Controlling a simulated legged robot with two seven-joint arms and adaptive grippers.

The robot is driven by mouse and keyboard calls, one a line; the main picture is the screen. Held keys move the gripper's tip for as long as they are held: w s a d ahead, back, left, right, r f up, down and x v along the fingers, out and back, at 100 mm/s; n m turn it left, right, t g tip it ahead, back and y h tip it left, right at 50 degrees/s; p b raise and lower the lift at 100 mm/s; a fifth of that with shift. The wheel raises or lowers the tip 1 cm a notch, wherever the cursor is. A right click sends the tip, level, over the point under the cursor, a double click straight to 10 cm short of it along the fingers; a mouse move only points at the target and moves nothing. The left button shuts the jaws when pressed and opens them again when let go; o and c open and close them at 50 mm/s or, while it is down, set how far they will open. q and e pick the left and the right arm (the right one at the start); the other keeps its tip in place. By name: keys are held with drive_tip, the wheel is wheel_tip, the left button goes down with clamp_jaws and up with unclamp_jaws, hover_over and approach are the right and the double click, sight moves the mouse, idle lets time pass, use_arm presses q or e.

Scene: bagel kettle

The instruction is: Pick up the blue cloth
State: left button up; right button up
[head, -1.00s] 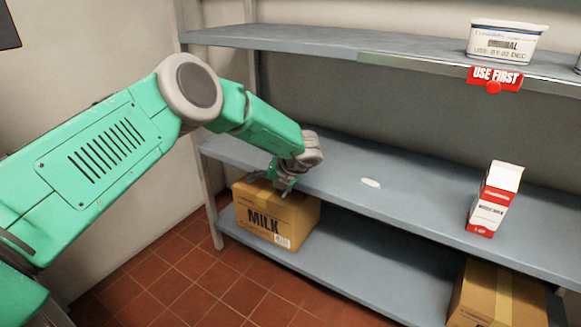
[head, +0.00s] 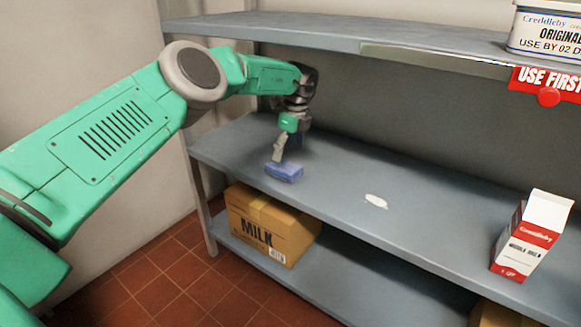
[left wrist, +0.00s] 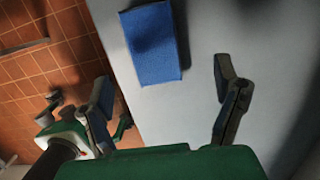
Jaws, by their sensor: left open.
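The blue cloth (head: 284,172) lies flat on the middle shelf (head: 330,190), near its front edge toward the left end. In the left wrist view the cloth (left wrist: 153,43) is a blue rectangle beyond my fingertips, roughly between their lines. My left gripper (head: 281,152) is above the cloth and points down at it. In the left wrist view my left gripper (left wrist: 165,95) has its fingers wide apart with nothing between them. Whether a fingertip touches the cloth I cannot tell.
A white spill (head: 376,201) lies on the shelf right of the cloth. A red and white carton (head: 527,240) stands farther right. A cardboard milk box (head: 270,225) sits on the lower shelf. The upper shelf (head: 300,31) holds a white tub (head: 548,32).

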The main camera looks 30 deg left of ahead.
sight(284, 165)
use_arm(q)
drive_tip(key=shift+d+f, duration=0.1)
drive_tip(key=shift+f, duration=0.35)
drive_tip(key=shift+s+f+b, duration=0.2)
drive_tip(key=shift+f+b, duration=0.25)
drive_tip(key=shift+f, duration=0.1)
drive_tip(key=f, duration=0.1)
drive_tip(key=a+f+b, duration=0.1)
drive_tip(key=f, duration=0.1)
drive_tip(key=a+f+b, duration=0.1)
drive_tip(key=f, duration=0.1)
drive_tip(key=shift+d+r, duration=0.1)
drive_tip(key=shift+r, duration=0.05)
drive_tip(key=shift+d, duration=0.1)
drive_tip(key=c, duration=1.3)
drive_tip(key=shift+r, duration=0.15)
